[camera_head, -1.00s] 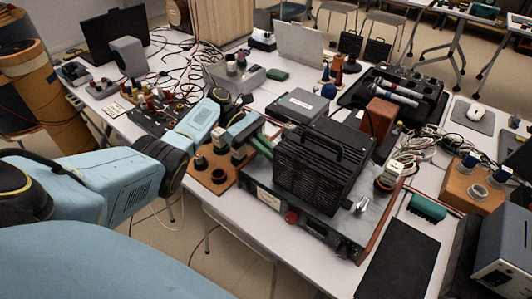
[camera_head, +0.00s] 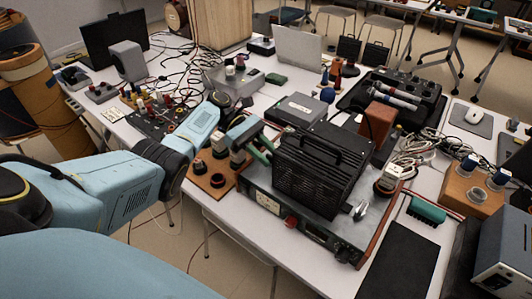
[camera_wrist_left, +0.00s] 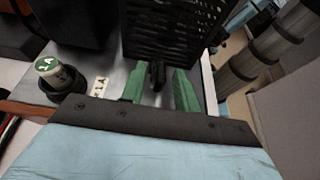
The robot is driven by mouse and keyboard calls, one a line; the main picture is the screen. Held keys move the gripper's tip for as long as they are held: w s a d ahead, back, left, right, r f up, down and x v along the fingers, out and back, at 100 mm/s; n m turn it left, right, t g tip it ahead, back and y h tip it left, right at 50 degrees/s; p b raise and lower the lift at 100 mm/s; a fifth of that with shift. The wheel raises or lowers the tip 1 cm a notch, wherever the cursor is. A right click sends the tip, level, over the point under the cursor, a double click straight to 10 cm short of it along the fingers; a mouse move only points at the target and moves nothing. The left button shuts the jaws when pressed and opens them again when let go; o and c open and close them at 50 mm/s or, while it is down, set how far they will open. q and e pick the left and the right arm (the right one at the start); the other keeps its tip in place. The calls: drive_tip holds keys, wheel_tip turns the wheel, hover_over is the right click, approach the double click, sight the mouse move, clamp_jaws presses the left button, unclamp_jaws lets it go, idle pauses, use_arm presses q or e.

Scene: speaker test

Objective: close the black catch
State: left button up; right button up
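A black slatted box (camera_head: 320,165) with a top handle stands on a grey metal unit (camera_head: 300,222) on the white table. In the left wrist view, a small black part, apparently the catch (camera_wrist_left: 157,75), sticks out low on the slatted box's face (camera_wrist_left: 172,32). My left gripper (camera_wrist_left: 160,88) has two green fingers spread apart, one on each side of this part, with gaps visible. In the head view the left gripper (camera_head: 262,150) is at the box's left side, and the catch is hidden there. My right gripper is not in view.
A wooden board (camera_head: 213,184) with black and red fittings lies left of the unit. A black mat (camera_head: 398,262) lies to the right.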

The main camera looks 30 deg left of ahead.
use_arm(q)
wheel_tip(320, 180, up, 5)
drive_tip(key=shift+f+p, duration=0.1)
drive_tip(key=shift+p, duration=1.1)
wheel_tip(320, 180, up, 5)
drive_tip(key=shift+f+p, duration=0.1)
drive_tip(key=shift+p, duration=0.75)
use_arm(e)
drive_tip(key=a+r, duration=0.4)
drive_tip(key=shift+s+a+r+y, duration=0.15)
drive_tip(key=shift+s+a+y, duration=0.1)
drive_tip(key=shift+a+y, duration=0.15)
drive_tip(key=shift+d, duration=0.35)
